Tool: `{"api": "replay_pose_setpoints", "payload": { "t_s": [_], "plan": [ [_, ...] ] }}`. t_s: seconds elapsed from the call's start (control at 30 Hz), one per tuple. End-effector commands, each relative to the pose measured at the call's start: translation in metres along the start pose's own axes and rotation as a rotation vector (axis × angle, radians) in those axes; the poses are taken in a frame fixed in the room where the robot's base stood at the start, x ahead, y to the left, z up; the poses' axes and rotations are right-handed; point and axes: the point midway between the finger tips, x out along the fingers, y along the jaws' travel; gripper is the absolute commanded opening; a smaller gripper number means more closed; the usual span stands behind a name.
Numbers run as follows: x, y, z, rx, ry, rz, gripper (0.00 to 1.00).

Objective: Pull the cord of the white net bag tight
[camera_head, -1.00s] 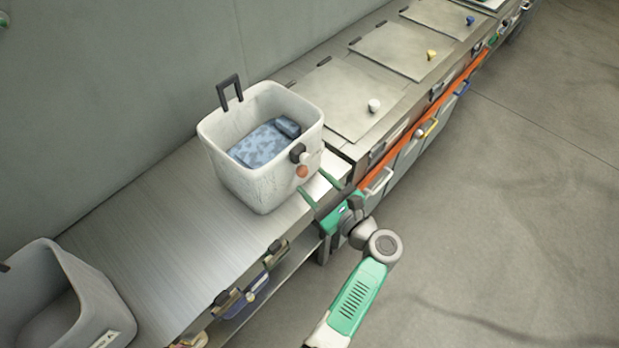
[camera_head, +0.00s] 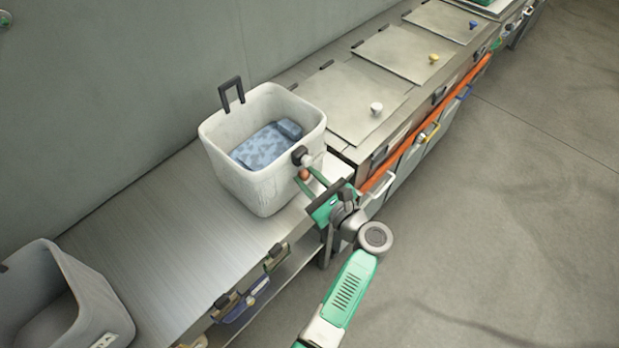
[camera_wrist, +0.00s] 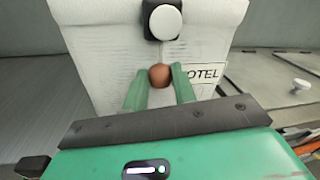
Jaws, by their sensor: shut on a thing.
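The white bag (camera_head: 250,188) stands upright and open-topped on the metal counter, with a blue patterned bundle (camera_head: 268,146) inside. On its front are a black mount with a white round button (camera_wrist: 165,22) and, below it, a brown ball (camera_wrist: 159,75) that hangs at the cord's end. A short light cord shows between button and ball. My gripper (camera_head: 307,181) is at the bag's front; in the wrist view its two green fingers (camera_wrist: 160,92) are shut on the brown ball. The bag's label is partly hidden by a finger.
A grey bin (camera_head: 62,290) stands at the lower left of the counter. Lidded compartments with knobs (camera_head: 376,108) run along the counter to the upper right. An orange rail (camera_head: 425,125) and handles line the front edge. The floor at right is open.

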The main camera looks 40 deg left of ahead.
Motion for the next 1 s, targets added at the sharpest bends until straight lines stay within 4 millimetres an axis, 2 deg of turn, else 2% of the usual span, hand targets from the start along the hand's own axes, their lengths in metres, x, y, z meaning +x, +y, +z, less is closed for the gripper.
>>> {"api": "replay_pose_setpoints", "payload": {
  "t_s": [0.3,0.4,0.63,0.67,0.77,1.0],
  "plan": [
    [0.0,0.016,-0.061,0.002,0.0,-0.001,0.0],
    [0.0,0.017,-0.066,0.0,0.0,-0.001,0.0],
    [0.0,0.017,-0.063,0.0,0.0,-0.001,0.0],
    [0.0,0.017,-0.063,0.0,0.0,-0.001,0.31],
    [0.0,0.017,-0.063,0.0,0.0,-0.001,0.49],
    [-0.001,0.017,-0.063,0.0,0.0,-0.001,0.49]
  ]
}}
